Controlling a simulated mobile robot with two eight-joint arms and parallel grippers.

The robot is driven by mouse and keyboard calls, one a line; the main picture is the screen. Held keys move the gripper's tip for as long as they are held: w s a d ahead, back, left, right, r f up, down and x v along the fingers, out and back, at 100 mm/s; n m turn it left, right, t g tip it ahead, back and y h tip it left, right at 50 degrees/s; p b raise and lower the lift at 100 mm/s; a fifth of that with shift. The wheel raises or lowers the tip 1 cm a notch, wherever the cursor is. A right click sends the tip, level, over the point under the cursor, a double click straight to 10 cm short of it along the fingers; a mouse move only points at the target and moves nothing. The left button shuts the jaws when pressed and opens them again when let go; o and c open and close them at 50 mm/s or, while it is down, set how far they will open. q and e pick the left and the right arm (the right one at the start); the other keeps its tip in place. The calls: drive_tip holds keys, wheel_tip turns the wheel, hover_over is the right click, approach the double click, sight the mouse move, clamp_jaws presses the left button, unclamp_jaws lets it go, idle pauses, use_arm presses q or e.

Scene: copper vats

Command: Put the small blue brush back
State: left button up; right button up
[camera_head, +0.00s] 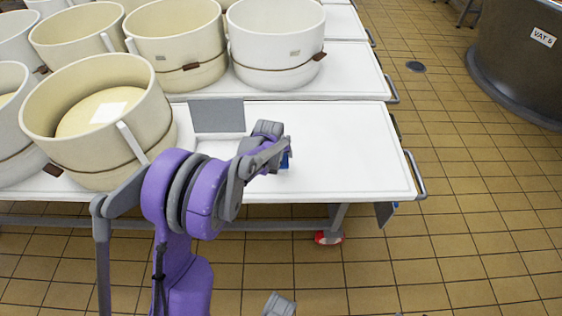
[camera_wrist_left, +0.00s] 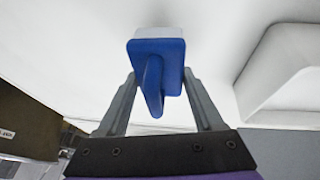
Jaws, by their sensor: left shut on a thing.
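The small blue brush (camera_wrist_left: 172,55) has a blue body with a raised grip and a pale bristle side facing away from the wrist camera. My left gripper (camera_wrist_left: 160,78) is shut on its grip, one finger on each side. In the head view only a bit of the blue brush (camera_head: 285,160) shows below my left gripper (camera_head: 281,152), over the white table (camera_head: 350,150). I cannot tell whether the bristles touch the tabletop. My right gripper's fingers are not in view.
A white tray-like holder (camera_wrist_left: 285,80) with a grey panel (camera_head: 217,115) stands left of the brush. Several cream vats (camera_head: 100,120) fill the table's left and the tables behind. The tabletop's right side is clear. A dark vat (camera_head: 520,60) stands on the tiled floor.

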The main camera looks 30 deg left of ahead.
sight(280, 161)
use_arm(q)
drive_tip(key=shift+f+b, duration=0.3)
drive_tip(key=shift+f, duration=1.2)
drive_tip(key=shift+f, duration=0.2)
drive_tip(key=o, duration=1.3)
drive_tip(key=shift+r, duration=0.15)
